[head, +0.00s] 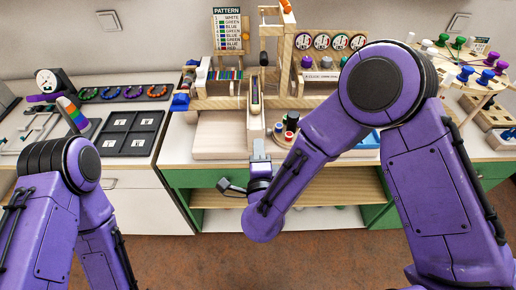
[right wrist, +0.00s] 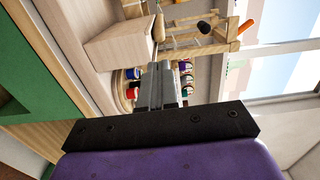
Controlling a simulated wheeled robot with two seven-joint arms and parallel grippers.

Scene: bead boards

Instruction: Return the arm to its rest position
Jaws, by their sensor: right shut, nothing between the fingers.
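My right arm, purple with dark joint caps, reaches in from the right in the head view and bends down to the front of the workbench. Its gripper (head: 259,150) is at the bench's front edge, before the pale wooden block, with its grey fingers together and empty. In the right wrist view the gripper (right wrist: 161,85) shows its fingers side by side, with nothing between them. My left arm stands at the left in the head view, bent at the elbow, with its lower part running out of the bottom of the picture. The left gripper is out of sight.
Close ahead stand the pale wooden block (head: 218,136), a round tray of colored spools (head: 290,128) and a wooden frame (head: 287,62). The pattern board (head: 228,30) stands behind. A dark compartment tray (head: 131,134) lies left. Open shelves (head: 330,187) are below the bench.

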